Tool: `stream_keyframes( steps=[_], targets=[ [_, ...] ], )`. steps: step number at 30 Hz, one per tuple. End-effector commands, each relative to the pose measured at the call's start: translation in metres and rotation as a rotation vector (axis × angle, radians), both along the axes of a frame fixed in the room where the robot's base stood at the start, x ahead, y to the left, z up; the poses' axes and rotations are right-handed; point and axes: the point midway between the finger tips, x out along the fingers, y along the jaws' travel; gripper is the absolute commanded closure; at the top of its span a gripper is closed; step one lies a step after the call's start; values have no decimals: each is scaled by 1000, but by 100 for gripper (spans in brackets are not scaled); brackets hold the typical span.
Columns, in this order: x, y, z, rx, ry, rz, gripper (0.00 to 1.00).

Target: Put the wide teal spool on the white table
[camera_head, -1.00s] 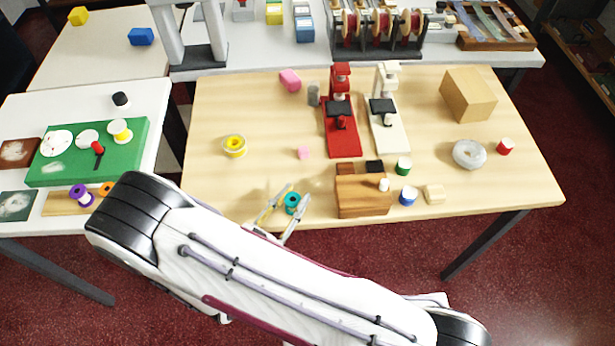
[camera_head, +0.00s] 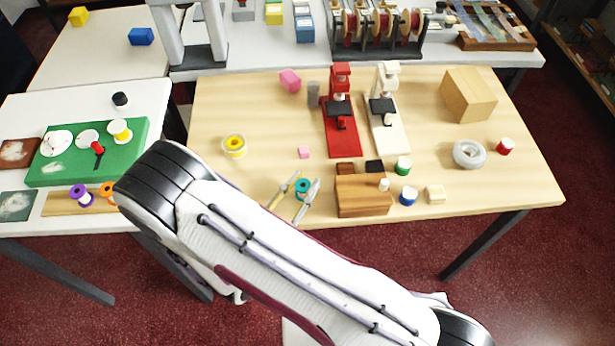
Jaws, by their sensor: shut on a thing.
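The teal spool (camera_head: 303,185) is between the two fingers of my gripper (camera_head: 306,178), over the front of the wooden table (camera_head: 250,110). My gripper is shut on it, one finger on each side. Whether the spool is clear of the tabletop is hard to tell.
My arm hides part of the front-left edge. The white table carries the green mat (camera_head: 60,170), a black-topped spool (camera_head: 120,100) and a purple spool (camera_head: 81,195); its back left is bare. A yellow spool (camera_head: 234,145) and a brown block (camera_head: 364,198) flank my gripper.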

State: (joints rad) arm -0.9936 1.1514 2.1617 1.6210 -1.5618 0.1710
Motion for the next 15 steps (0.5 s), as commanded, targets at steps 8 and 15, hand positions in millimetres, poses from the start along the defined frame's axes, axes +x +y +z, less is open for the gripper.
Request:
stream_keyframes(
  steps=[8, 15],
  targets=[
    [17, -12, 2, -1, -1, -1, 91],
    [17, -13, 2, -1, -1, 0, 91]
  ],
)
